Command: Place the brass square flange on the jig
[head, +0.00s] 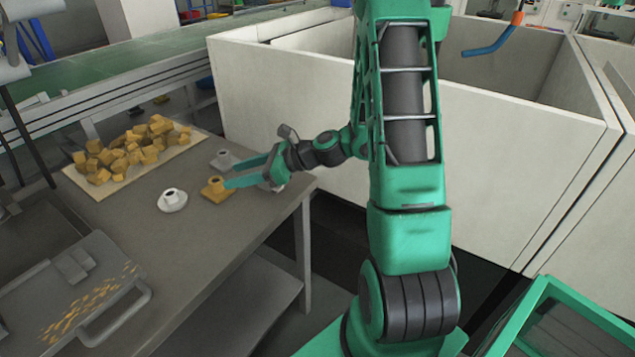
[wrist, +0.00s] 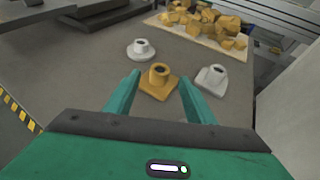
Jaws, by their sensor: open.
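The brass square flange (head: 214,190) stands on the grey table, its round hub upward. In the wrist view the brass flange (wrist: 159,82) lies between and just ahead of the fingertips. My gripper (head: 246,172) is open, with its two green fingers on either side of the line to the flange; in the wrist view the gripper (wrist: 160,88) holds nothing. I cannot tell whether a finger touches the flange. Which thing is the jig is not clear; a grey plate with a raised block (head: 75,265) stands at the lower left in the head view.
A white round flange (head: 172,200) stands left of the brass one, and a grey square flange (head: 222,160) behind it. A pale mat (head: 100,196) holds a heap of brass-coloured blocks. White panels (head: 300,95) stand beyond the table's right edge. The table front is bare.

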